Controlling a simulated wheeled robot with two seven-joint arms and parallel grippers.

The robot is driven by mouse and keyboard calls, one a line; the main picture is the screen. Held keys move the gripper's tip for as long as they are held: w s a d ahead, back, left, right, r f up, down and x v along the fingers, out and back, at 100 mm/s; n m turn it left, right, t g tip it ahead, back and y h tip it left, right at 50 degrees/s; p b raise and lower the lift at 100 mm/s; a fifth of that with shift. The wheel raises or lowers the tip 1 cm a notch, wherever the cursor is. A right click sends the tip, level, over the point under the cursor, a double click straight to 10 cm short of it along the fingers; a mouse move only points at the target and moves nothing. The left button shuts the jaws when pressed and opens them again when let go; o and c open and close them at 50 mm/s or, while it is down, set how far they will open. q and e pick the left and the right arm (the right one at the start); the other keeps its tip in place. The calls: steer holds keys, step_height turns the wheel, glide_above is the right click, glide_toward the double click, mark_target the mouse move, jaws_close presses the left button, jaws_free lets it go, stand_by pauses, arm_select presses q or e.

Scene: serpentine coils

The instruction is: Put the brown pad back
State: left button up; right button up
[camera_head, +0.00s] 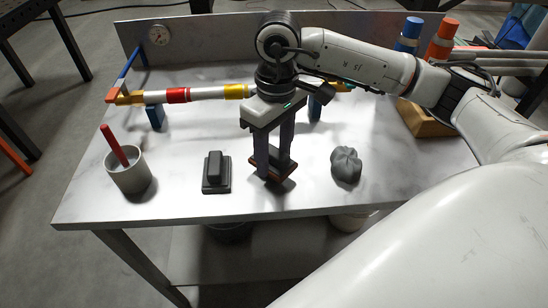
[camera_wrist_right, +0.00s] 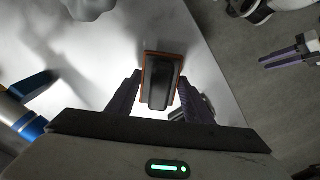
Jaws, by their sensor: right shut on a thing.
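The brown pad (camera_wrist_right: 148,54) is a flat block with an orange-brown rim and a dark raised grip on top. My right gripper (camera_wrist_right: 158,88) is shut on this grip, one finger on each side. In the head view the brown pad (camera_head: 280,178) shows under the right gripper (camera_head: 271,165), near the table's front edge. Whether it touches the table I cannot tell. My left gripper (camera_wrist_right: 285,59) seems to show at the right of the wrist view, away from the pad. It is not in the head view.
A dark grey pad (camera_head: 216,186) lies left of the gripper, and a grey crumpled lump (camera_head: 346,165) lies right. A grey cup (camera_head: 128,178) with a red-handled tool stands at front left. A banded tube (camera_head: 205,93) runs across blue supports behind. Bare table separates these things.

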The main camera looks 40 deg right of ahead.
mark_target(276, 150)
step_height(276, 150, down, 2)
steer(key=shift+f, duration=0.2)
steer(key=o, duration=1)
steer(key=shift+r, duration=0.1)
steer(key=shift+r, duration=0.15)
steer(key=r, duration=1.2)
steer(key=shift+d+b, duration=0.25)
steer(key=shift+b, duration=0.15)
